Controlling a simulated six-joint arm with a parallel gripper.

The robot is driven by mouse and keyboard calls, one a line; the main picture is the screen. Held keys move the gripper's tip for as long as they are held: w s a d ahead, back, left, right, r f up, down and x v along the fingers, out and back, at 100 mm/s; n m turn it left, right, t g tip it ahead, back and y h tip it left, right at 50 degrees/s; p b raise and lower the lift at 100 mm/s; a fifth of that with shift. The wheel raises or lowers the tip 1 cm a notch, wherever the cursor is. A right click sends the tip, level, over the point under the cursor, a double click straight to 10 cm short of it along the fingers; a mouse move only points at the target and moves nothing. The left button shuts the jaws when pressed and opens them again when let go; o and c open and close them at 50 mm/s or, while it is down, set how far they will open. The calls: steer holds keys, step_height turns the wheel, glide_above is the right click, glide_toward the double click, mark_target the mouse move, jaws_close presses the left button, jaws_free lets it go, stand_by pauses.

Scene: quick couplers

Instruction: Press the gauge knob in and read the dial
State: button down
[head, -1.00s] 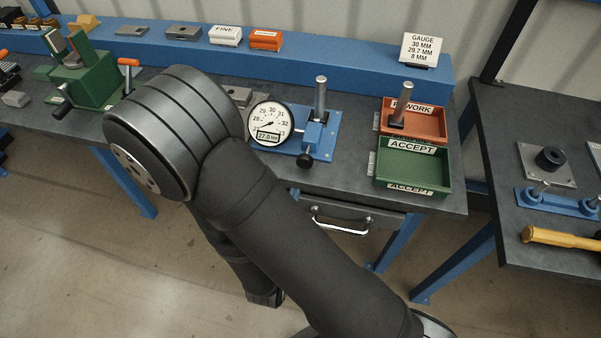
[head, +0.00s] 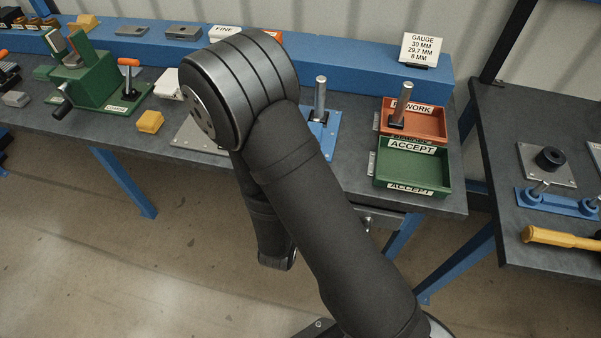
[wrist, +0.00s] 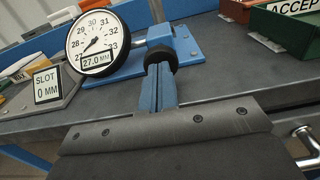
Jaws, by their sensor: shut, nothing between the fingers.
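The round white gauge dial (wrist: 98,40) is at upper left in the wrist view. Its needle points to the lower left, and its small readout (wrist: 96,59) shows 27.0 MM. The black gauge knob (wrist: 160,56) faces me, in front of the blue gauge stand (wrist: 186,48). My gripper (wrist: 159,68) is shut and empty, its blue fingertips right at the knob. I cannot tell whether they touch it. In the head view my arm hides the dial, the knob and my gripper; part of the blue gauge base (head: 327,143) and its post (head: 320,98) show.
A green ACCEPT tray (head: 412,172) and an orange REWORK tray (head: 428,122) stand right of the gauge. A SLOT 0 MM sign (wrist: 46,85) stands left of it.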

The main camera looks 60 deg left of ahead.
steer(key=x, duration=0.2)
steer(key=shift+w+a, duration=0.15)
steer(key=shift+w, duration=0.1)
steer(key=shift+w+a+r, duration=0.15)
steer(key=shift+a, duration=0.1)
stand_by(0.8)
steer(key=v, duration=1.4)
steer(key=shift+s+d, duration=0.25)
steer(key=x, duration=0.9)
steer(key=shift+w+a, duration=0.15)
stand_by(0.5)
